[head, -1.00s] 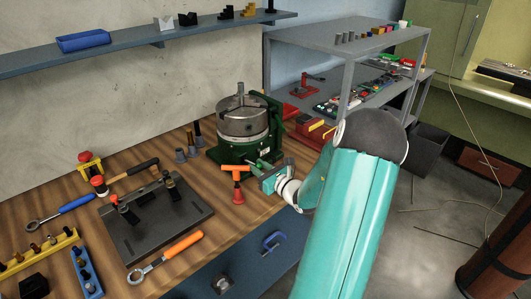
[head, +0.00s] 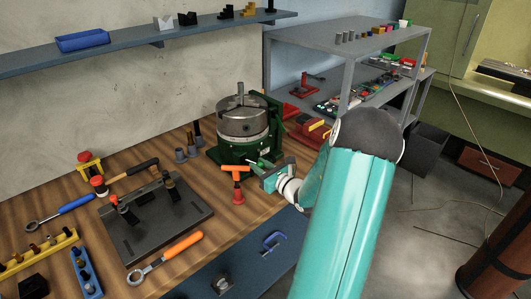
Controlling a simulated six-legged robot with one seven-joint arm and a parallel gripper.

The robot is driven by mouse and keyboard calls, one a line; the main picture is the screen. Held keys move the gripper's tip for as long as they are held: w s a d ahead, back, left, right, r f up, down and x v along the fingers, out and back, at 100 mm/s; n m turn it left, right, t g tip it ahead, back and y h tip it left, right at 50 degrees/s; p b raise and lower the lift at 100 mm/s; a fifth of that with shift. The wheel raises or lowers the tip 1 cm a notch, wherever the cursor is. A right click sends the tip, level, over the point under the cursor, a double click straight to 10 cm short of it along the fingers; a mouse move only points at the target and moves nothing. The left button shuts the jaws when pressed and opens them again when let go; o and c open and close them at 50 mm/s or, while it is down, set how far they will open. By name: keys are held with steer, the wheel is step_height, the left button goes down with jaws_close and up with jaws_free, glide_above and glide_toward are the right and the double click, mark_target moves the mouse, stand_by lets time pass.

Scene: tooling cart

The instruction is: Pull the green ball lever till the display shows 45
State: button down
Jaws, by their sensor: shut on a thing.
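A rotary table with a grey chuck (head: 242,122) and a green base (head: 226,156) stands on the wooden bench. A short lever rod (head: 255,162) sticks out at the front right of its base. My gripper (head: 266,173) is at the outer end of this rod and is shut on the lever. The ball on the lever is hidden by the gripper, so its colour cannot be seen. No readable display shows in the head view.
An orange T-handle tool (head: 236,176) stands close to the left of my gripper. A dark fixture plate (head: 150,232) and an orange-handled wrench (head: 180,245) lie further left. Grey shelves (head: 345,38) stand behind my arm. Open floor lies to the right.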

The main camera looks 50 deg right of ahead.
steer(key=shift+a, duration=1.45)
steer(key=shift+w+a, duration=0.35)
steer(key=shift+a, duration=0.4)
